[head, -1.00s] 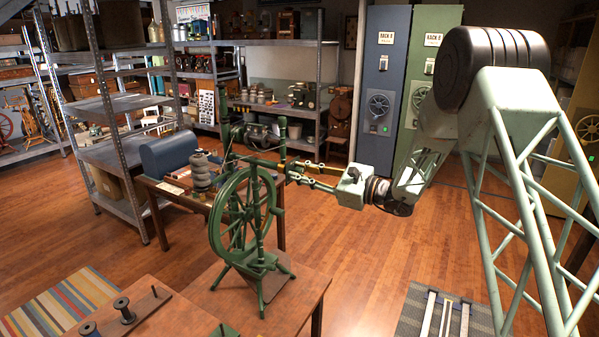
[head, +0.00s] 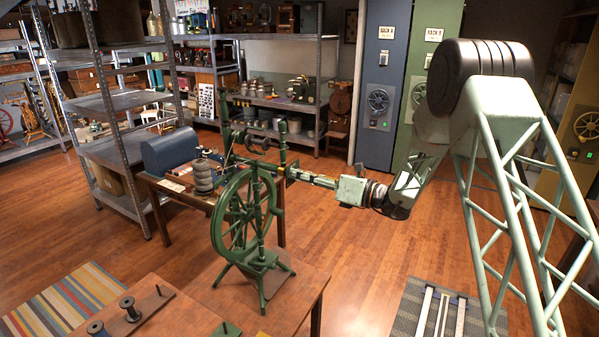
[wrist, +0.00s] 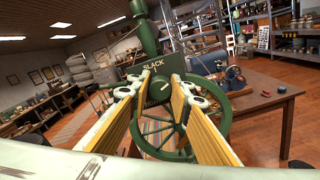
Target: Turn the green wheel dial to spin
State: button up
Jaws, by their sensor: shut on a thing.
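The green spinning wheel (head: 222,232) stands upright on a small wooden table in the head view. Its green rim and spokes also show in the wrist view (wrist: 222,116). A round dark green dial (wrist: 159,91) with a pale pointer mark sits on the wheel's post, below a plate (wrist: 152,68) reading "SLACK" and "1". My gripper (wrist: 158,88) has its yellow-sided fingers on both sides of the dial and is shut on it. In the head view my gripper (head: 288,174) reaches the post from the right; the dial is hidden there.
A second wooden table (head: 152,190) with a blue box (head: 170,150) and stacked grey rings (head: 203,178) stands behind the wheel. Spools (head: 130,308) stand on a table in front. Metal shelves (head: 118,104) are at the left.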

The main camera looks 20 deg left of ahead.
jog(key=m+p, duration=0.3)
jog(key=m, duration=0.3)
jog(key=shift+r+p, duration=0.1)
jog(key=shift+p, duration=0.2)
jog(key=m+p, duration=0.3)
jog(key=m, duration=0.1)
jog(key=shift+m, duration=0.4)
jog(key=o, duration=0.9)
jog(key=shift+s+d, duration=0.35)
jog(key=shift+d, duration=1.6)
jog(key=shift+s+d, duration=0.3)
jog(key=shift+d, duration=1.7)
jog(key=shift+s+d, duration=0.35)
jog(key=shift+d, duration=1.6)
